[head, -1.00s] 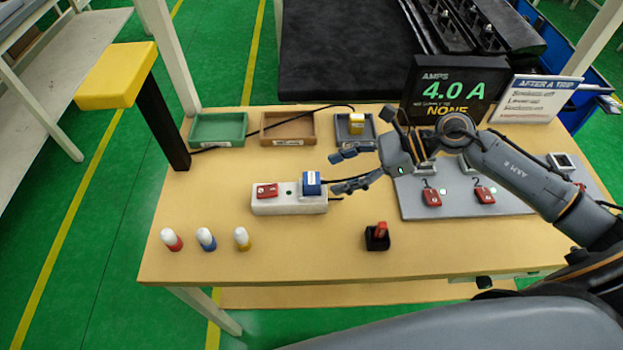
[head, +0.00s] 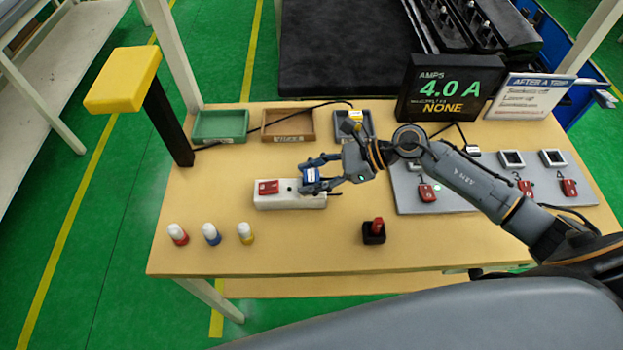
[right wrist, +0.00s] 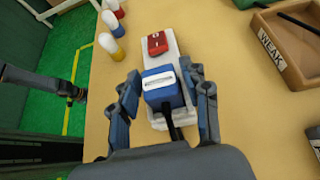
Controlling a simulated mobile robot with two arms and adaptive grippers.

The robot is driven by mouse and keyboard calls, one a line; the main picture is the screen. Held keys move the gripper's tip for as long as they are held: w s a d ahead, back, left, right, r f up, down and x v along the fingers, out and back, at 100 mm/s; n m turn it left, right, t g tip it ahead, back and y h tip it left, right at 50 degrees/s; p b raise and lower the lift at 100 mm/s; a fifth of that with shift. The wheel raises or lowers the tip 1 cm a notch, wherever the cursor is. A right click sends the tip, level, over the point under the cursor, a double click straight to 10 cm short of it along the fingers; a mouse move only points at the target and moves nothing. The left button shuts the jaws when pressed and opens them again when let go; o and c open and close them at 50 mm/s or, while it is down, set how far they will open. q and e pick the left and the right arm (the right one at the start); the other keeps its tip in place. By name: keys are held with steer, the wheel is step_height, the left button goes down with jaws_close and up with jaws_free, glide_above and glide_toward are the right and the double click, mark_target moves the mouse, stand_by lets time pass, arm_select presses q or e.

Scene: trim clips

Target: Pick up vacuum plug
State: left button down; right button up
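A blue plug (head: 311,175) with a white label stands in the white power strip (head: 290,200). It also shows in the right wrist view (right wrist: 162,90), with its dark cord running back toward my wrist. I cannot read its label, so I cannot tell whether it is the vacuum plug. My right gripper (head: 313,176) is open around the blue plug, one finger on each side. In the right wrist view (right wrist: 166,92) narrow gaps show between the fingers and the plug. A yellow plug (head: 355,115) lies in the dark tray at the back.
A red switch (head: 266,187) sits on the strip's left part. Green (head: 220,140) and brown (head: 288,138) trays stand behind. Several white-topped bottles (head: 211,234) stand at the front left. A red rocker in a black base (head: 374,232) is at front. The display (head: 450,90) reads 4.0 A.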

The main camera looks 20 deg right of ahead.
jaws_close()
steer(key=shift+r, duration=0.1)
